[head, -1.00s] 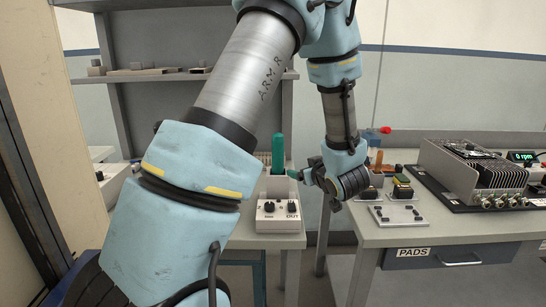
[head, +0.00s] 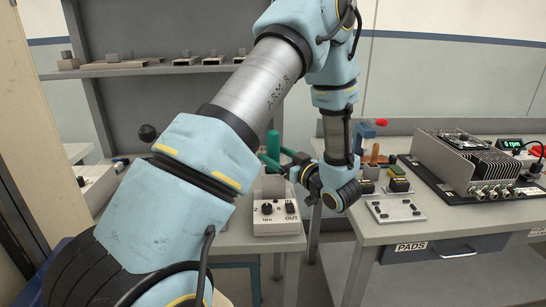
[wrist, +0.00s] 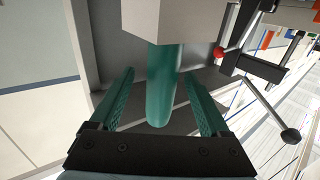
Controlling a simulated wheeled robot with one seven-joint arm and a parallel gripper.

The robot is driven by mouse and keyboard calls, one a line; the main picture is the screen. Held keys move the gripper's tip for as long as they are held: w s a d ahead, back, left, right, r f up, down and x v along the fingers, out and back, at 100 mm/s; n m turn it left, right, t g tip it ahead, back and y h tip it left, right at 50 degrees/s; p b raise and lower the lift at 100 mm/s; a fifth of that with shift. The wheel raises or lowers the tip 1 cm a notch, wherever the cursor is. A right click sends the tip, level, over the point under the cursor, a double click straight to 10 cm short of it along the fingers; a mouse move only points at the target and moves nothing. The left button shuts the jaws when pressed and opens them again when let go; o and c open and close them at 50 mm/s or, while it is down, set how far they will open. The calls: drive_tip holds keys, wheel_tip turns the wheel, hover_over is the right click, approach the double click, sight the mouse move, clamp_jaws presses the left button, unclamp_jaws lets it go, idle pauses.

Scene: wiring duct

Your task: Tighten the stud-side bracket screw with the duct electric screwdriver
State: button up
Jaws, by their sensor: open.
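A teal upright handle (head: 273,144), likely the electric screwdriver, stands in a light grey block (head: 273,186) behind the white control box on the left bench. In the wrist view the handle (wrist: 161,90) sticks out of the block (wrist: 180,22) toward my gripper. My gripper (head: 281,163) is beside the handle in the head view. In the wrist view my gripper (wrist: 158,100) is open, with one green finger on each side of the handle and gaps visible on both sides. I cannot make out the bracket or its screw in either view.
The white box (head: 277,216) with knobs stands in front of the block. A black clamp-like part with a ball-ended lever (wrist: 270,100) is right in the wrist view.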

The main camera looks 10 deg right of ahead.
drive_tip(key=p+x, duration=0.2)
drive_tip(key=x, duration=0.2)
drive_tip(key=shift+w+a+f, duration=0.1)
drive_tip(key=shift+a, duration=0.1)
clamp_jaws()
idle(0.4)
